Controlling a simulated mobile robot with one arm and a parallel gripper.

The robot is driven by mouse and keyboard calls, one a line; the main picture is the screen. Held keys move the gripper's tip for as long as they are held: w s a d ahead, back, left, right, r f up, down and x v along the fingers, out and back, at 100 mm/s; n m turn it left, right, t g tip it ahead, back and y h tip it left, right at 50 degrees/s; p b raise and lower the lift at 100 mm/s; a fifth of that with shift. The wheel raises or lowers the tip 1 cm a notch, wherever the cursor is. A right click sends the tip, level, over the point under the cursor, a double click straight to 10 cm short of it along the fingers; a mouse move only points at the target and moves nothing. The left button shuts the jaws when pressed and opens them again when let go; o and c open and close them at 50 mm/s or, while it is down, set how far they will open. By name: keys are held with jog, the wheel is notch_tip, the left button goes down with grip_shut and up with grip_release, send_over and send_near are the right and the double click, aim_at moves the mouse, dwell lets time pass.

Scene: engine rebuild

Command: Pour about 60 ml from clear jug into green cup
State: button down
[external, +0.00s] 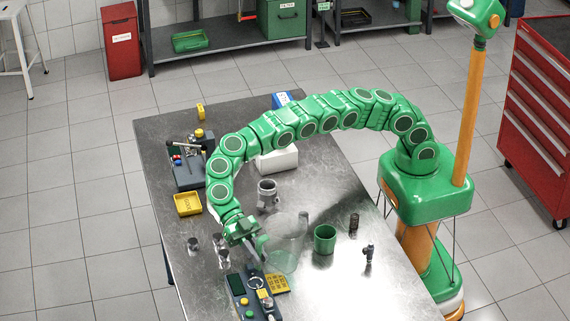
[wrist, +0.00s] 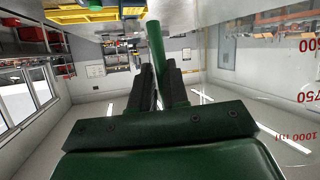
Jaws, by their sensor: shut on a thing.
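The clear jug (external: 284,249) is at the middle of the table in the external view, just left of the green cup (external: 324,239). The cup stands upright on the table; its contents cannot be made out. My gripper (external: 256,243) is at the jug's left side, shut on its green handle. In the wrist view the handle (wrist: 155,42) runs between the two dark fingers of my gripper (wrist: 158,78). The jug's clear wall (wrist: 285,95) shows at the right there, with red volume marks upside down. The liquid level and any slight tilt cannot be told.
A dark device with a yellow keypad (external: 277,283) lies close in front of the jug. A grey metal part (external: 267,193) stands behind it. Small dark parts (external: 354,223) stand right of the cup. A yellow tray (external: 187,204) is at the left.

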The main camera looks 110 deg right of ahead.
jog(key=shift+w+a+f+m, duration=0.15)
jog(key=shift+w+f+m, duration=0.15)
jog(key=shift+m, duration=0.1)
jog(key=shift+g, duration=0.3)
